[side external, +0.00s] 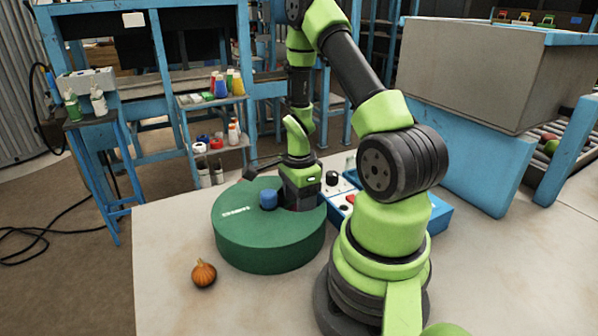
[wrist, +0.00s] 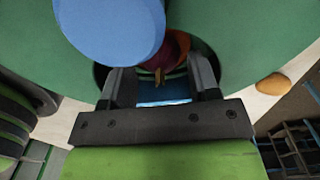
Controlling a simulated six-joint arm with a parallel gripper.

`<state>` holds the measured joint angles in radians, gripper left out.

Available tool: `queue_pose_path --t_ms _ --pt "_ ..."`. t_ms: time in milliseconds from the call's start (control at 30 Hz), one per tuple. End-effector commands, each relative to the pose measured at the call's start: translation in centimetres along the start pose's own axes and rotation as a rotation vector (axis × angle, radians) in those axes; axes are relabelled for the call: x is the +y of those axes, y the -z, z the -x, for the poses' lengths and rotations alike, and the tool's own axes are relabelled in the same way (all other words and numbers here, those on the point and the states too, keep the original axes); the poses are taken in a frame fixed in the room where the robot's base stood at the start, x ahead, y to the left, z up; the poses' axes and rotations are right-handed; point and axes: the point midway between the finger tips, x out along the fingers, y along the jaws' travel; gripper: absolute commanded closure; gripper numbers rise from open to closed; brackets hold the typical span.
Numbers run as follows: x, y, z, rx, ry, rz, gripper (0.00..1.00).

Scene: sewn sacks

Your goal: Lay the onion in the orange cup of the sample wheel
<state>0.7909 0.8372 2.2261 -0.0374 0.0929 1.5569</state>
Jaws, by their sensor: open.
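The green sample wheel (side external: 262,243) stands on the table, with my gripper (side external: 298,205) low at the right of its blue knob (side external: 268,199). In the wrist view my gripper (wrist: 161,93) is open at a dark opening in the green cover. Between and just beyond the fingers is a dark red, rounded thing with a pale pointed tip, which looks like the onion (wrist: 175,52). The blue knob (wrist: 110,25) covers part of this view. How deep the onion sits, I cannot tell.
A round orange-brown vegetable with a stem (side external: 204,273) lies on the table (side external: 165,235) in front of the wheel. A blue box with a pale top (side external: 338,190) stands behind the wheel, partly behind my arm. The table's front left is otherwise clear.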

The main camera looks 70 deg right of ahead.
Motion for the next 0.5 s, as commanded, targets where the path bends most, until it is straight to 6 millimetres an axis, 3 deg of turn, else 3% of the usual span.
queue_pose_path --t_ms 300,500 --pt "-0.1 0.0 6.3 -0.001 0.008 -0.001 0.44" --pt "-0.1 0.0 9.2 -0.001 0.006 0.001 0.44"
